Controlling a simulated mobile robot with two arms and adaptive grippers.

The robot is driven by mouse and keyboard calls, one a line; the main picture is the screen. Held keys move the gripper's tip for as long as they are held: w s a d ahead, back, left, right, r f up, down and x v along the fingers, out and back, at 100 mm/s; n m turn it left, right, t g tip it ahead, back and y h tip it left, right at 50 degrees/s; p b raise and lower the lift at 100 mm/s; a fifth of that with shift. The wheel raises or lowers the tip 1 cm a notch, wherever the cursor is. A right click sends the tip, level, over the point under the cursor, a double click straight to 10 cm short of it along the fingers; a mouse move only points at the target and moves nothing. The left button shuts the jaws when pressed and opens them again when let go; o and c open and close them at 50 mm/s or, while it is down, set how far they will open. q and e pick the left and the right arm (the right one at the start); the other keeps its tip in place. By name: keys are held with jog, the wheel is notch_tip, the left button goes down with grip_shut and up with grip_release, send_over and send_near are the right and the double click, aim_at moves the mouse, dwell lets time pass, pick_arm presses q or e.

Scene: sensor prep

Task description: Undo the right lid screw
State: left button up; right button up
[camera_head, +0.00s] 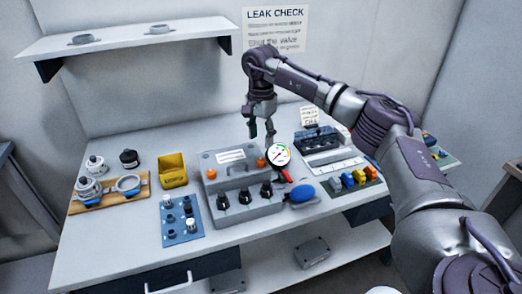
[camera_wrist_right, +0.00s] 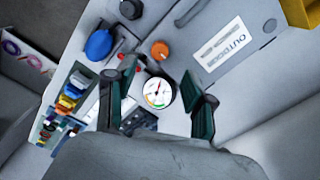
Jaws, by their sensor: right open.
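A grey box (camera_head: 240,205) with a labelled lid (camera_head: 232,157) stands on the table. The right lid screw, an orange knob (camera_head: 261,163), is on the lid's right side; it also shows in the right wrist view (camera_wrist_right: 160,50). A second orange knob (camera_head: 211,174) is on the lid's left side. My right gripper (camera_head: 261,136) is open and empty, above and apart from the right screw, near the round gauge (camera_head: 278,155). In the right wrist view the screw lies beyond the open fingers (camera_wrist_right: 160,72). My left gripper is not in view.
The gauge stands close to the right screw. Black knobs (camera_head: 245,196) line the box front. A blue oval item (camera_head: 301,192), yellow bin (camera_head: 172,170), blue mat (camera_head: 182,234) and wooden board (camera_head: 133,192) with fittings lie around. The table's back left is clear.

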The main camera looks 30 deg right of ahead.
notch_tip(320, 180, up, 4)
dwell(0.6)
